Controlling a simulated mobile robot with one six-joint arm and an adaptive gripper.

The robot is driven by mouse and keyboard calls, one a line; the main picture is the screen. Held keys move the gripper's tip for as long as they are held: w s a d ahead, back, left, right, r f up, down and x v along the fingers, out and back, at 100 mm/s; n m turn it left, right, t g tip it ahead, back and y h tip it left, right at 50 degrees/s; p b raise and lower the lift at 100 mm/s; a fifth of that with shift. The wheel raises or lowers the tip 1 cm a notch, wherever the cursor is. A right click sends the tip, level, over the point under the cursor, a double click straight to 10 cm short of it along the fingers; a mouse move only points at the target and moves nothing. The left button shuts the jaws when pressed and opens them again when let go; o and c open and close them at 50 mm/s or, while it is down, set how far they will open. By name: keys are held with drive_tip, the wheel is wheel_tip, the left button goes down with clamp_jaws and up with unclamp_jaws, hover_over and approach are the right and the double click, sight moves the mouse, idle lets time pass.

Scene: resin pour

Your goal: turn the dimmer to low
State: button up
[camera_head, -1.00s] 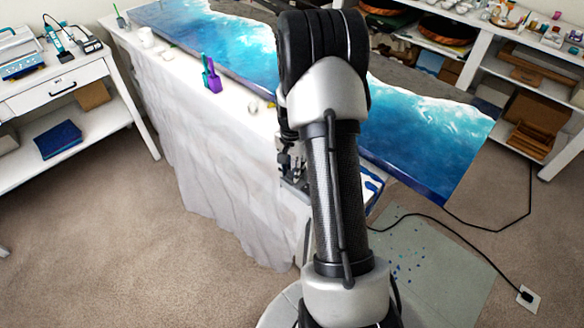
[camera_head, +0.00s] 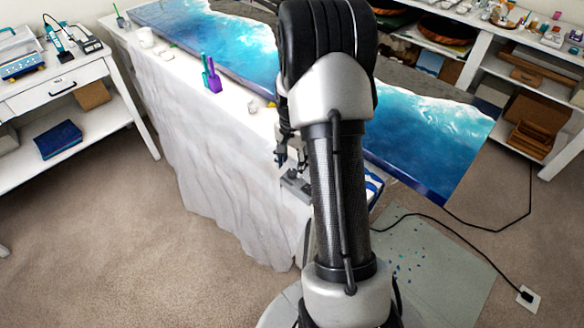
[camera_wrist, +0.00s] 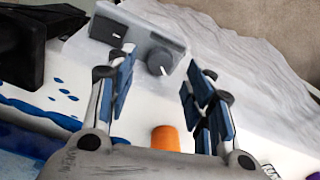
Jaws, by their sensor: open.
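The dimmer is a grey box (camera_wrist: 133,36) on the white-draped table in the wrist view. Its round dark knob (camera_wrist: 160,62) has a pale pointer mark, and a small black switch with a white mark is beside it. My gripper (camera_wrist: 162,68) is open and empty, its blue-padded fingertips on either side of the knob in the picture. I cannot tell the height gap to the knob. In the head view my gripper (camera_head: 281,157) is partly behind my arm, just above the grey box (camera_head: 295,184) at the table's near edge.
An orange cylinder (camera_wrist: 165,138) stands between my fingers' bases in the wrist view. A black object (camera_wrist: 35,45) is beside the box. A cable crosses the floor at right.

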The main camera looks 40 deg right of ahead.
wheel_tip(320, 180, up, 9)
idle(0.4)
wheel_tip(320, 180, up, 5)
drive_tip(key=m+p, duration=0.3)
drive_tip(key=m, duration=0.1)
hover_over(292, 172)
drive_tip(key=shift+m, duration=0.3)
wheel_tip(292, 172, down, 17)
drive_tip(key=b, duration=0.6)
drive_tip(key=shift+f, duration=0.1)
drive_tip(key=shift+c, duration=0.2)
